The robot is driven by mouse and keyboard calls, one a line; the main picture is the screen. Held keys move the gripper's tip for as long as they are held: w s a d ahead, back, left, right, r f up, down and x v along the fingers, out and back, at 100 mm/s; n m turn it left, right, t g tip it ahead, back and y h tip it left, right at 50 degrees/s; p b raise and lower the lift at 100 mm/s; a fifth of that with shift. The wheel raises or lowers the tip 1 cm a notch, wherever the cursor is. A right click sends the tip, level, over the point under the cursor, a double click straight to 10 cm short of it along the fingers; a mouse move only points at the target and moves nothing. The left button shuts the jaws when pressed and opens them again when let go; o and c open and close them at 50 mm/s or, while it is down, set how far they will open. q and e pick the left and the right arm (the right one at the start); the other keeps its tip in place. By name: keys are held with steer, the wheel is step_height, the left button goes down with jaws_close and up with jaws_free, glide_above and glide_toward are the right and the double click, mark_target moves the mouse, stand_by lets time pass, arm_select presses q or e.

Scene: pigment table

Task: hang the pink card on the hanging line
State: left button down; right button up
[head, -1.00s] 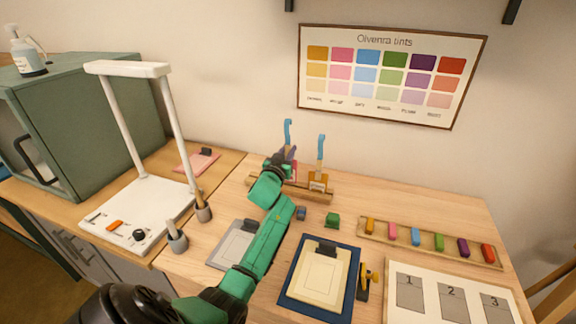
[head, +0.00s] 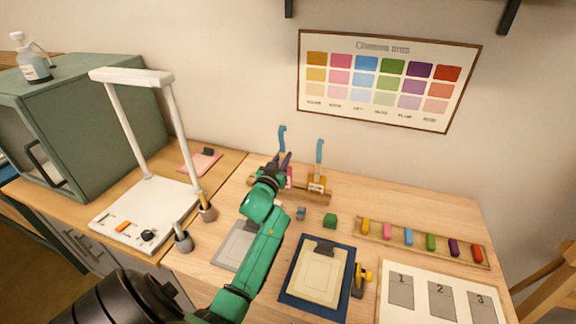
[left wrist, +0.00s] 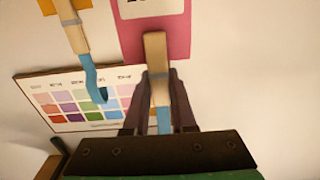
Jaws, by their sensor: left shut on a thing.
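My left gripper (head: 284,160) is shut on the wooden clip with a blue hook (head: 282,136) that carries the pink card (head: 290,178). In the left wrist view the gripper's dark fingers (left wrist: 160,108) lie either side of the clip (left wrist: 155,55), with the pink card (left wrist: 175,45) beyond it. In the head view my arm hides part of the card. It stands at the wooden rack (head: 318,197); I cannot tell whether it is lifted clear. I cannot make out a hanging line. My right gripper is not in view.
An orange card (head: 317,184) with its own blue-hooked clip stands just right. A small blue block (head: 301,213) and green block (head: 330,220) lie in front. A white stand (head: 125,218) and two grey cups are left; a tints chart (head: 385,80) hangs behind.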

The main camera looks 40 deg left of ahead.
mark_target(282, 156)
arm_select(q)
steer(key=s+p, duration=0.1)
steer(key=s+d+r+p, duration=0.1)
steer(key=s+p, duration=0.1)
steer(key=shift+s+d+r, duration=0.25)
steer(key=shift+s, duration=0.15)
steer(key=shift+s+d, duration=0.1)
steer(key=shift+s, duration=0.2)
steer(key=shift+f, duration=0.1)
